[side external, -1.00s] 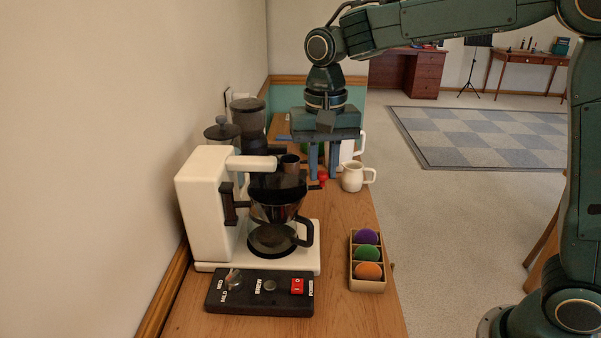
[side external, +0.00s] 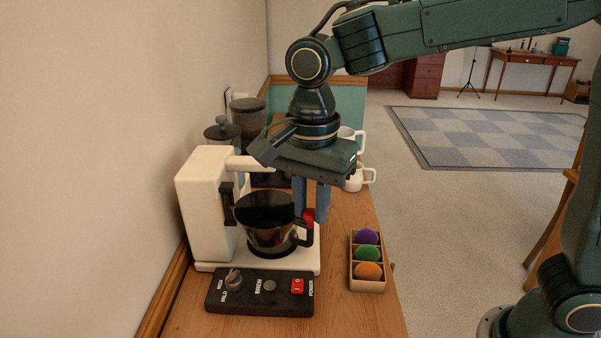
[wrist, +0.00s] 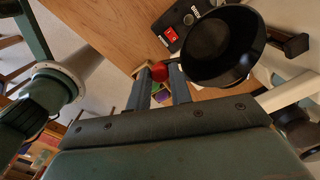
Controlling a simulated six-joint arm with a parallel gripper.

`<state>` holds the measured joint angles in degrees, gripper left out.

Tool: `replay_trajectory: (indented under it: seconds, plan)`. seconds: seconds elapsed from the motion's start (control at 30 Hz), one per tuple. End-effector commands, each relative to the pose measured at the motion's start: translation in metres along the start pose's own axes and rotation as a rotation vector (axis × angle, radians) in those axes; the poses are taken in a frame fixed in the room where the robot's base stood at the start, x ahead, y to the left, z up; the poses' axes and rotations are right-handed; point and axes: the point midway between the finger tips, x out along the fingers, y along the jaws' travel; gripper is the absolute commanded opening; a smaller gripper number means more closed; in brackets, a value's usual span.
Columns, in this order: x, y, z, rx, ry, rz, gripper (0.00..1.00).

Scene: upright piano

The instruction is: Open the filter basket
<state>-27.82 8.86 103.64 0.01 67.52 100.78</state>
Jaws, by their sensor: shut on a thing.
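The filter basket (side external: 263,207) is a round dark bowl at the front of the white coffee maker (side external: 205,210). Its open, empty-looking inside faces up in the wrist view (wrist: 215,45). A red knob (side external: 309,214) is on the basket's right side and also shows in the wrist view (wrist: 160,70). My gripper (side external: 311,218) points down with its two fingers shut on the red knob.
A black control panel (side external: 260,292) with a red power switch lies in front. A box of coloured pods (side external: 367,284) is to the right. White mugs (side external: 358,180) and grinders (side external: 247,117) stand behind. The counter's right side is partly clear.

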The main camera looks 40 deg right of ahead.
Motion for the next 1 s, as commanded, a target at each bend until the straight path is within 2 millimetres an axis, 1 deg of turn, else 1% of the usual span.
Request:
replay_trajectory:
  seconds: [0.1,0.23,0.7,0.73,0.83,1.0]
  plan:
    - [-0.002,-0.001,0.008,0.041,-0.001,-0.003,0.00]
    - [-0.002,-0.001,0.013,0.071,-0.001,-0.004,0.00]
    - [-0.003,-0.002,0.015,0.087,-0.001,-0.005,0.00]
    - [-0.003,-0.002,0.015,0.087,-0.001,-0.005,0.23]
    - [-0.002,-0.002,0.015,0.087,-0.001,-0.004,0.42]
    - [-0.001,-0.002,0.015,0.086,-0.001,-0.002,0.43]
